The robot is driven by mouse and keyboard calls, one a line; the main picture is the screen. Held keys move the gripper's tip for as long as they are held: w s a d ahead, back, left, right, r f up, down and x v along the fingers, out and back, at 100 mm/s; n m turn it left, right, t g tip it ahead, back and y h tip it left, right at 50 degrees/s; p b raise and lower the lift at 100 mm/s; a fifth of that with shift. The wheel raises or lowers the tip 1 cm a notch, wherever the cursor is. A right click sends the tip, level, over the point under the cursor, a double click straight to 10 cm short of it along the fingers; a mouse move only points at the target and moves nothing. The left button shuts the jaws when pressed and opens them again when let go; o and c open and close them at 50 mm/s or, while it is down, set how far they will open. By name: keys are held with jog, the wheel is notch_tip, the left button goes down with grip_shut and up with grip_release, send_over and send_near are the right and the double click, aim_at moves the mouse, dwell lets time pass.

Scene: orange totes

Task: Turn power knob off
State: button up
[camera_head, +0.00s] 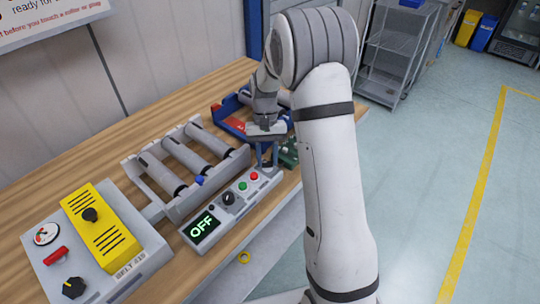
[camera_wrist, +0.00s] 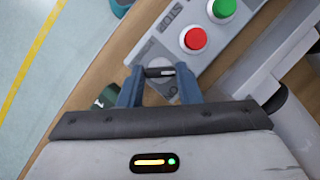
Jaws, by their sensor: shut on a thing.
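The long grey control box (camera_head: 215,214) lies on the wooden table. In the wrist view the red button (camera_wrist: 195,39) and green button (camera_wrist: 223,7) lie beyond my fingers. My gripper (camera_head: 267,164) is over the box's far end, past the red button. In the wrist view my gripper (camera_wrist: 161,76) is shut on a small dark knob (camera_wrist: 160,72) with a white mark. My fingers partly hide this knob.
A roller unit (camera_head: 175,165) stands left of the control box. A grey box with a yellow panel (camera_head: 100,228) and several controls sits at front left. A blue bin (camera_head: 228,115) is at the back. A green object (camera_head: 289,152) is right of my gripper.

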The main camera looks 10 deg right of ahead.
dwell(0.4)
jog(key=o, duration=1)
jog(key=v, duration=0.7)
jog(key=shift+w+r+b, duration=0.15)
jog(key=shift+r+b, duration=0.2)
